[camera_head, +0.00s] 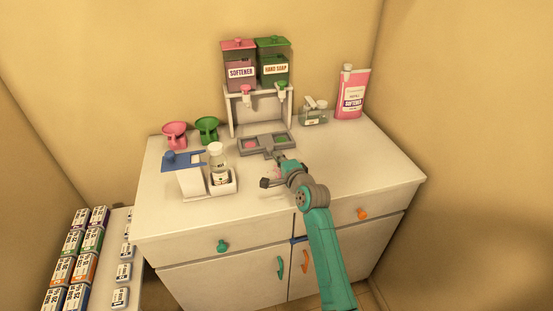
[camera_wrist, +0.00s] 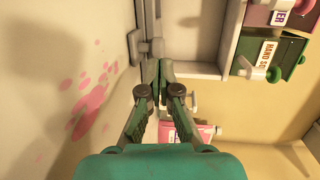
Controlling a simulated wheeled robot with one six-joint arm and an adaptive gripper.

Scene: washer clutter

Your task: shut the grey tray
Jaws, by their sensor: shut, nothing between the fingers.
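The grey tray (camera_head: 243,148) is at the foot of the white dispenser stand (camera_head: 231,115) and projects in front of it. It has a pink section and a green section. My gripper (camera_head: 278,155) is shut and empty at the tray's front edge, just right of its middle. In the wrist view the closed fingertips (camera_wrist: 158,66) are close to the grey tray (camera_wrist: 150,15) and its handle (camera_wrist: 146,47). I cannot tell whether they touch. My arm hides part of the counter in front of the tray.
Softener (camera_head: 239,58) and hand soap (camera_head: 273,60) dispensers sit above. Pink and green funnels, a small jar and a pink refill bottle (camera_head: 352,95) stand behind. Pink spill (camera_wrist: 92,103) marks the counter.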

